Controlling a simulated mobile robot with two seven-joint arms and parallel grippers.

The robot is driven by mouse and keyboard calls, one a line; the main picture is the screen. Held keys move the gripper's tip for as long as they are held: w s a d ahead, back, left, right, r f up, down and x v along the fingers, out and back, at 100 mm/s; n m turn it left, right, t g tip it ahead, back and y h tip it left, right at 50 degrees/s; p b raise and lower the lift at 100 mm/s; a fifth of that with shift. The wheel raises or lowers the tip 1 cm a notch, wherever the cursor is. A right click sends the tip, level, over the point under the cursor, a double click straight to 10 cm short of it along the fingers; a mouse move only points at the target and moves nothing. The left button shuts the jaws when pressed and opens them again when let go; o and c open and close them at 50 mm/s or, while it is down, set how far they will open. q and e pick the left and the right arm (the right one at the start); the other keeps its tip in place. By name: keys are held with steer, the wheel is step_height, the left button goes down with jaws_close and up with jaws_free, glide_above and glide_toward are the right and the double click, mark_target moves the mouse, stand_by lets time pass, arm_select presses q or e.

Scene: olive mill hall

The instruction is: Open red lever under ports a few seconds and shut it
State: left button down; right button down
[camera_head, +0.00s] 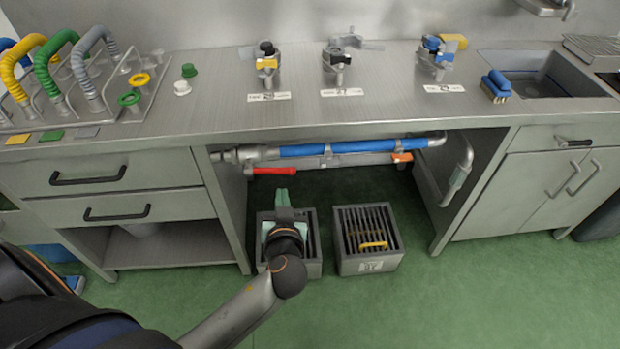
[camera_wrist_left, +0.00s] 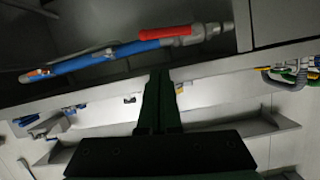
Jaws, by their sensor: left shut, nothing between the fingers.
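The red lever (camera_head: 277,171) lies along the pipe under the counter, below the left port. It also shows in the left wrist view (camera_wrist_left: 164,32), where it lies about parallel to the pipe. The pipe has a blue sleeve (camera_head: 340,148). On the counter above stand three ports: the left one (camera_head: 267,64), the middle one (camera_head: 337,60) and the right one (camera_head: 438,58). My left gripper (camera_head: 282,196) is just below the red lever, fingers pointing toward the counter, shut and empty. Its closed fingers show in the left wrist view (camera_wrist_left: 160,95), apart from the lever. My right gripper is out of view.
An orange handle (camera_head: 402,157) sits at the pipe's right. Two grated grey boxes stand on the floor, the left one (camera_head: 314,268) behind my wrist, the right one (camera_head: 385,264) beside it. A drawer cabinet (camera_head: 120,185) bounds the opening on the left. Green floor is free in front.

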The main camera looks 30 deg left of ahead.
arm_select(q)
glide_above(280, 172)
steer(key=s+d, duration=0.3)
steer(key=s, duration=0.1)
steer(key=f, duration=0.2)
steer(key=shift+w+a+f, duration=0.3)
steer(key=shift+f, duration=0.25)
steer(key=shift+w+a+f, duration=0.25)
steer(key=shift+w+f, duration=0.05)
steer(key=shift+f, duration=0.2)
steer(key=shift+w+a+f, duration=0.2)
steer(key=shift+w+f, duration=0.05)
steer(key=shift+f, duration=0.4)
